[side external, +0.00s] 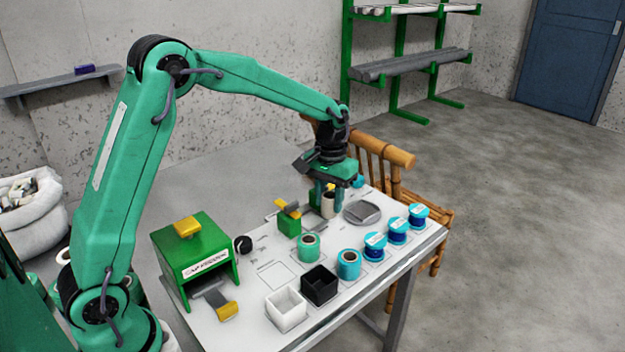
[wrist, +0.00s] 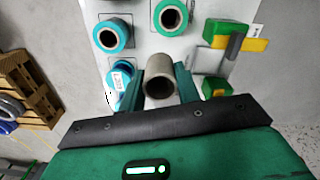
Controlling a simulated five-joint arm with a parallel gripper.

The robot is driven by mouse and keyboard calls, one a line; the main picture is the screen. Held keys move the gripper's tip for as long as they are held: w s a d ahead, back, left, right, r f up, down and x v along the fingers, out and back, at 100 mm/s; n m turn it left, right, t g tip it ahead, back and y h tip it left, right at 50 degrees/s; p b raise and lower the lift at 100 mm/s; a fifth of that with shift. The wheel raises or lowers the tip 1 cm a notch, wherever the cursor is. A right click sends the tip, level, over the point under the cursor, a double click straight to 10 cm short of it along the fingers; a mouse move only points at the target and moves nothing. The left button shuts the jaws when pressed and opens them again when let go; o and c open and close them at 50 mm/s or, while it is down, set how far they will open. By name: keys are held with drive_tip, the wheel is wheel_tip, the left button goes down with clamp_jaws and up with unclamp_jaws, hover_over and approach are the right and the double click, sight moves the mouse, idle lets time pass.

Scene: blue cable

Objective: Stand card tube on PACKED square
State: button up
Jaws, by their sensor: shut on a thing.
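The card tube (side external: 328,205) is a short brownish-grey hollow tube near the far edge of the table. My gripper (side external: 324,200) points down there and is shut on it. In the wrist view the tube (wrist: 158,82) sits between my two green fingers (wrist: 158,76), with its open end facing the camera. In the side view it looks upright; I cannot tell whether its lower end touches the table. An outlined empty square (side external: 275,276) is on the white table, left of the middle. Its lettering is too small to read, so I cannot confirm which square is PACKED.
A green box with a yellow top (side external: 195,255) stands at the table's left. A white bin (side external: 286,311), a black bin (side external: 320,287) and several blue spools (side external: 397,231) line the front.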

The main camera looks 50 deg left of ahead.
drive_tip(key=s+d, duration=0.4)
drive_tip(key=s, duration=0.6)
drive_tip(key=s+d, duration=0.5)
drive_tip(key=s, duration=0.5)
drive_tip(key=w+a+f, duration=0.1)
drive_tip(key=a+f, duration=0.1)
drive_tip(key=a, duration=0.1)
drive_tip(key=w+a+f, duration=0.2)
drive_tip(key=a, duration=0.2)
drive_tip(key=w+a+f, duration=0.2)
drive_tip(key=a, duration=0.1)
drive_tip(key=shift+w+a+f, duration=0.1)
drive_tip(key=shift+a+f, duration=0.1)
drive_tip(key=shift+f, duration=0.2)
drive_tip(key=shift+f, duration=0.1)
drive_tip(key=shift+f, duration=1.9)
drive_tip(key=shift+f, duration=0.15)
